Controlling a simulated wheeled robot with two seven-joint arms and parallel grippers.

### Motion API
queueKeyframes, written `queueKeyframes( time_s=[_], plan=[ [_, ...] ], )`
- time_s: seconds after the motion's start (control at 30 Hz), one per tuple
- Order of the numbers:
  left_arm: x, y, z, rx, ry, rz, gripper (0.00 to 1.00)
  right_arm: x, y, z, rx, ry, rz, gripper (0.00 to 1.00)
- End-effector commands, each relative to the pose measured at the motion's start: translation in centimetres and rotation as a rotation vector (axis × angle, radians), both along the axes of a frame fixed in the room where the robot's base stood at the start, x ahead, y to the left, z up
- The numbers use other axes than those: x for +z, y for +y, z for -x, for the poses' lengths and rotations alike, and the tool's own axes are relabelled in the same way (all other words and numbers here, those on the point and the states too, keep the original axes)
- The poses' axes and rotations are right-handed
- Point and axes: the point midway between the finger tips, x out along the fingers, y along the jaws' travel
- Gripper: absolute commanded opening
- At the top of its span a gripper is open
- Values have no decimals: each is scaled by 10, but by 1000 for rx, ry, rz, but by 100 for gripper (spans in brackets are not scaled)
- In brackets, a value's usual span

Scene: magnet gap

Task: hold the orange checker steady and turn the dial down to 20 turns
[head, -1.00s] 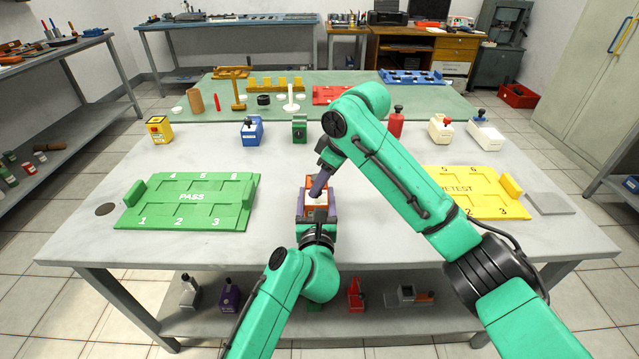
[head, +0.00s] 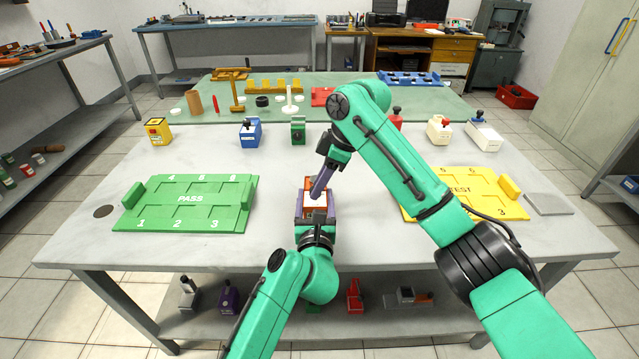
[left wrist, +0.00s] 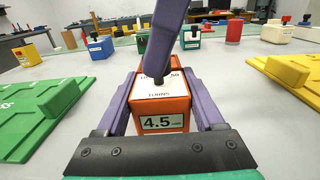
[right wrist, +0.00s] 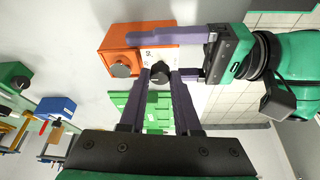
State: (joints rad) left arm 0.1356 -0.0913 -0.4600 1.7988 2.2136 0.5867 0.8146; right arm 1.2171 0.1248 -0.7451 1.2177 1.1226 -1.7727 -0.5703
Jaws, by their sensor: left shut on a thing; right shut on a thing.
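The orange checker (head: 316,207) stands near the front middle of the table. In the left wrist view the orange checker (left wrist: 160,108) has a white top and a display that reads 4.5. My left gripper (left wrist: 163,95) is shut on its sides, one purple finger along each. My right gripper (head: 318,194) comes down from above onto the top of the checker. In the right wrist view the black dial (right wrist: 160,72) sits between the fingertips of my right gripper (right wrist: 161,77), which is shut on it.
A green PASS tray (head: 188,226) lies to the left and a yellow RETEST tray (head: 490,208) to the right, partly behind my right arm. Several coloured checkers, such as a blue one (head: 250,133) and a green one (head: 298,131), stand in a row behind. Bare table surrounds the orange checker.

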Motion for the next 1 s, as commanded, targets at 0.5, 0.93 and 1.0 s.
queueKeyframes(
  time_s=[0.5,0.93,1.0],
  plan=[
    [-2,1,0,1,4,-1,3,2,-1,0,-3,-1,0,62],
    [-2,1,0,1,4,-1,3,90,-37,6,-4,-4,-1,62],
    [-2,0,0,1,4,-1,3,101,-42,7,-3,-3,0,62]
  ],
)
